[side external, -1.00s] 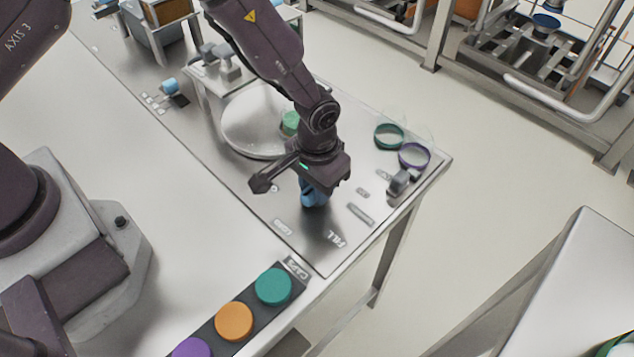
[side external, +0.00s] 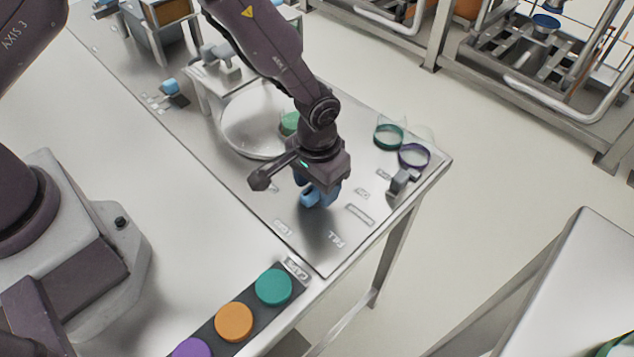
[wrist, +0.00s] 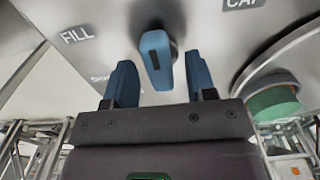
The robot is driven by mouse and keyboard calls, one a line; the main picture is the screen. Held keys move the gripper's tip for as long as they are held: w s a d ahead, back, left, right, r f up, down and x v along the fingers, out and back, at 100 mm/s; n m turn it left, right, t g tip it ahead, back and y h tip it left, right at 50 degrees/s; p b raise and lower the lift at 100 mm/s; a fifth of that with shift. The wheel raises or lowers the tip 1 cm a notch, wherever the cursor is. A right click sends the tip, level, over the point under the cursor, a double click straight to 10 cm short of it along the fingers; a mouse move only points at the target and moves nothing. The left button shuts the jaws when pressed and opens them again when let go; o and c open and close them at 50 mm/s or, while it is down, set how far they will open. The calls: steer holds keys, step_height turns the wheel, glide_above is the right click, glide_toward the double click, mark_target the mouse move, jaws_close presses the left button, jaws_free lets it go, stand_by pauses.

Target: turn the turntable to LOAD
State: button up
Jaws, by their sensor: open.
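A blue knob (wrist: 157,62) with a dark slot stands on the steel plate in the wrist view. My gripper (wrist: 160,72) is open, its two blue fingers on either side of the knob. A gap shows on the right side; on the left the finger and knob nearly overlap in view, and I cannot tell if they touch. In the side view my gripper (side external: 319,196) is low over the plate and mostly hides the knob. The round turntable (side external: 238,128) carries a green piece (side external: 290,123).
Green (side external: 389,137) and purple (side external: 414,156) rings lie at the table's right. A rack (side external: 254,313) of coloured caps is at the front. A grey bracket (side external: 403,183) stands near the right edge. A CAP label (wrist: 243,3) shows in the wrist view.

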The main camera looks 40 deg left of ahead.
mark_target(303, 190)
step_height(303, 190, up, 12)
steer(key=shift+r, duration=0.25)
stand_by(0.3)
steer(key=s+a+r+t, duration=0.5)
steer(key=s+a+r, duration=1.2)
steer(key=r, duration=0.3)
steer(key=shift+s+a+t, duration=0.2)
steer(key=shift+s+t, duration=0.1)
steer(key=shift+s, duration=0.3)
